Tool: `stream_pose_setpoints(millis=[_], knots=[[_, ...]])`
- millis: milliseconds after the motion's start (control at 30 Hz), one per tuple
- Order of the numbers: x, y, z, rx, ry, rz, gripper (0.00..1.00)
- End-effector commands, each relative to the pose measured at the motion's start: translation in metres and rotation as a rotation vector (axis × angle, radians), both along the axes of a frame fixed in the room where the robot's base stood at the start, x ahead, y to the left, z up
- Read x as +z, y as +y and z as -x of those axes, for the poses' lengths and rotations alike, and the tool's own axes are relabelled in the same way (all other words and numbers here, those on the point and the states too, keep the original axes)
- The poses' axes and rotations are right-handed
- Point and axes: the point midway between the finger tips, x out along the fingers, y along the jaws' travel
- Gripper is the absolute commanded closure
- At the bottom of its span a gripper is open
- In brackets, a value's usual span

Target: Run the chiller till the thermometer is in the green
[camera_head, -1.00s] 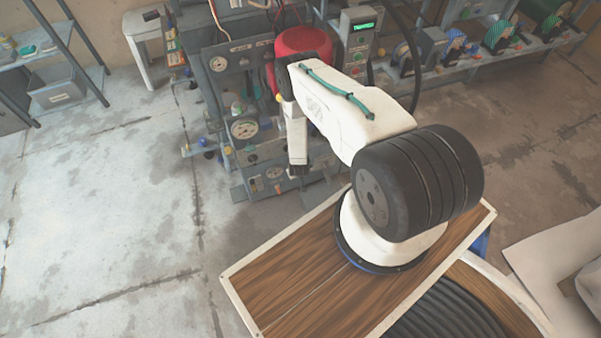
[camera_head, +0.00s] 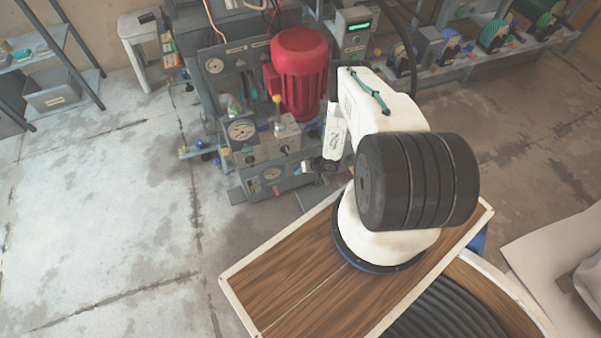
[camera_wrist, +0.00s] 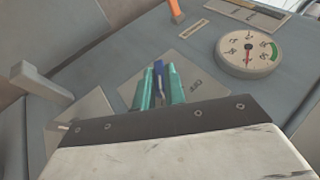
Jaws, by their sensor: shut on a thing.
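A round cream thermometer dial (camera_wrist: 235,62) is on the panel to the upper right. It has a green arc on its right side, and its red needle lies near the middle, off the green. In the head view my gripper (camera_head: 318,166) is low at the machine's right front, mostly hidden by my wrist.
The wrist view shows a grey bar handle (camera_wrist: 42,80) at left and an orange lever (camera_wrist: 176,12) at the top. Floor at left is clear.

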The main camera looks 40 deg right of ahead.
Motion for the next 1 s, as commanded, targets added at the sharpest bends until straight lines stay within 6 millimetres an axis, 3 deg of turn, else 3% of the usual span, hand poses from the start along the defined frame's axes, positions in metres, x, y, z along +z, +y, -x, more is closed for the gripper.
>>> stream_pose_setpoints(millis=[400, 967, 1000], knots=[[-0.0023, -0.0044, -0.0007, -0.004, -0.058, -0.191, 1.0], [-0.0018, -0.0049, -0.002, -0.004, -0.068, -0.222, 1.0], [-0.0018, -0.005, -0.0021, -0.004, -0.068, -0.222, 0.85]])
